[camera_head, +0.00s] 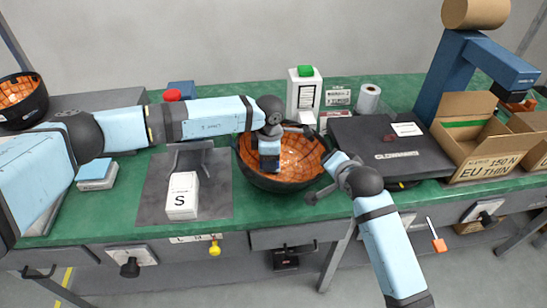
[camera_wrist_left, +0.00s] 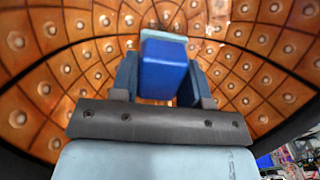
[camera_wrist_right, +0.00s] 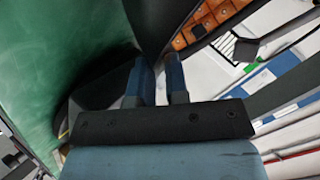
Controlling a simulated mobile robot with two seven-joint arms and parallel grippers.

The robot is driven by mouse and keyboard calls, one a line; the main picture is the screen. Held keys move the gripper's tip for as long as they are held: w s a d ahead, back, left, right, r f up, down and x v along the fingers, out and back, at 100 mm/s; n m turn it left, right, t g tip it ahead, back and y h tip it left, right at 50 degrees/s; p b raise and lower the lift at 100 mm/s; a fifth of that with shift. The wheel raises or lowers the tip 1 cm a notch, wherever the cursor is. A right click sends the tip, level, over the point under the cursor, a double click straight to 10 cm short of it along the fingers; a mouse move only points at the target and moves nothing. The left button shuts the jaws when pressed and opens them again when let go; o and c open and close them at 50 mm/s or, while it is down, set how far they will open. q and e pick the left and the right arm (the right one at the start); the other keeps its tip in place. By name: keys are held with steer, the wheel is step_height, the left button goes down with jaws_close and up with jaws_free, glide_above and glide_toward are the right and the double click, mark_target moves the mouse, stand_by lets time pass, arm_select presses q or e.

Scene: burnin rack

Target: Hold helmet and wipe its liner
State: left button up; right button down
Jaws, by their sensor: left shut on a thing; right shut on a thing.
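The helmet (camera_head: 275,184) lies open side up on the green table, a black shell with an orange, studded liner (camera_head: 303,158). The liner fills much of the left wrist view (camera_wrist_left: 45,88). My left gripper (camera_head: 269,150) reaches down into the helmet and is shut on a blue wiping block (camera_wrist_left: 167,68). The block's contact with the liner is hidden. My right gripper (camera_head: 333,164) is at the helmet's right rim, shut on its black edge; in the right wrist view the fingers (camera_wrist_right: 158,82) close around dark shell.
A grey mat (camera_head: 222,205) with a white box marked S (camera_head: 182,196) lies left of the helmet. A black flat case (camera_head: 375,150) and an open cardboard box (camera_head: 468,160) stand right. A white box with green top (camera_head: 304,95) is behind. Another helmet (camera_head: 22,115) sits far left.

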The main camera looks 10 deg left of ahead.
arm_select(q)
steer(key=shift+w+d+f, duration=0.1)
steer(key=shift+w+d, duration=0.1)
steer(key=shift+d, duration=0.75)
steer(key=shift+s+a+f, duration=0.15)
steer(key=shift+s+a, duration=0.05)
steer(key=shift+a, duration=0.8)
steer(key=shift+d, duration=0.15)
steer(key=shift+w+d, duration=0.2)
steer(key=shift+d, duration=0.65)
steer(key=shift+s+a+f, duration=0.1)
steer(key=shift+a, duration=0.4)
steer(key=shift+s+a+f, duration=0.1)
steer(key=shift+a, duration=0.4)
steer(key=shift+w+d, duration=0.1)
steer(key=shift+d, duration=0.4)
steer(key=shift+r, duration=0.1)
